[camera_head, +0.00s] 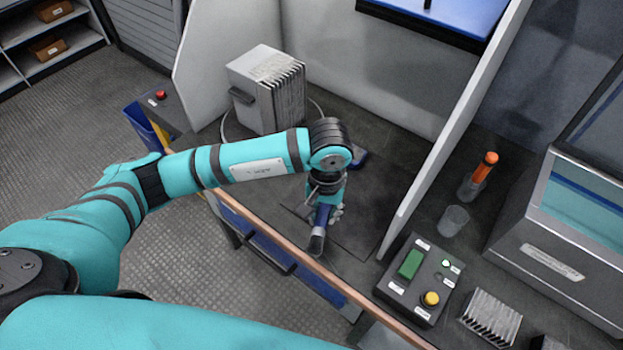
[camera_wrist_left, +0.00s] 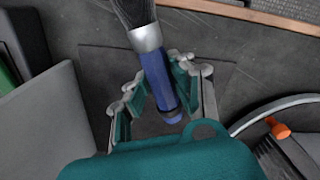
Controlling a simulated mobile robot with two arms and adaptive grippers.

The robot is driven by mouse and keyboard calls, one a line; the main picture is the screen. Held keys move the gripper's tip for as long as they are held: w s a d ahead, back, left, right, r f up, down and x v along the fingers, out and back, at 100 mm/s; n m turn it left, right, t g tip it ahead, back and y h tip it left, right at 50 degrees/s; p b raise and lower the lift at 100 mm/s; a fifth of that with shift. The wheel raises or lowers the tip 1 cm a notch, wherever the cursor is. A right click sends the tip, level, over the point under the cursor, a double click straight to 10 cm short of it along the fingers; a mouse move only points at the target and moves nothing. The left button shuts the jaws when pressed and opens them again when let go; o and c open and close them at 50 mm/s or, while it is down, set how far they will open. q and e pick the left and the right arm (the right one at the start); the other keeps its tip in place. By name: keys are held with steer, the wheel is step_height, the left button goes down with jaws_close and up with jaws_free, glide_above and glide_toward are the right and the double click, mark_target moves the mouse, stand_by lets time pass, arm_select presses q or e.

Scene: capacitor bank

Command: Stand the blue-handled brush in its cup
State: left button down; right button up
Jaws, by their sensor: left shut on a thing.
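The blue-handled brush has a blue handle, a metal collar and dark bristles. It shows in the head view (camera_head: 318,232) near the bench's front edge, bristle end toward that edge. My left gripper (camera_head: 326,212) is shut on its blue handle. In the left wrist view the handle (camera_wrist_left: 158,80) lies between the fingers of my left gripper (camera_wrist_left: 160,88), and the bristles run out of the top. A clear cup (camera_head: 453,221) stands empty to the right, beyond the divider. Behind it an orange-handled tool (camera_head: 485,169) stands in another clear cup (camera_head: 470,190). My right gripper is not in view.
A white upright divider (camera_head: 440,140) stands between the brush and the cups. A control box (camera_head: 418,279) with a yellow button sits in front of the cups. A finned white block (camera_head: 267,90) stands at the back left. A large grey machine (camera_head: 545,235) is at the right.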

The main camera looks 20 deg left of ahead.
arm_select(q)
steer(key=w+a, duration=0.1)
steer(key=w, duration=0.1)
steer(key=w+a, duration=0.1)
steer(key=w, duration=0.1)
steer(key=w+a+f+b, duration=0.1)
steer(key=w, duration=0.1)
steer(key=shift+w+a, duration=0.15)
steer(key=shift+w, duration=0.15)
steer(key=w, duration=0.1)
steer(key=w+a, duration=0.1)
steer(key=w+b, duration=0.1)
steer(key=shift+w+a, duration=0.15)
steer(key=shift+a, duration=0.15)
steer(key=shift+w+a+f, duration=0.15)
steer(key=shift+w+f, duration=0.05)
steer(key=shift+w, duration=0.1)
step_height(320, 180, down, 3)
steer(key=shift+s+b, duration=0.1)
steer(key=shift+b, duration=0.7)
steer(key=shift+f, duration=0.2)
steer(key=shift+r, duration=0.1)
steer(key=shift+f, duration=0.2)
steer(key=c, duration=1.1)
jaws_free()
steer(key=shift+c, duration=0.2)
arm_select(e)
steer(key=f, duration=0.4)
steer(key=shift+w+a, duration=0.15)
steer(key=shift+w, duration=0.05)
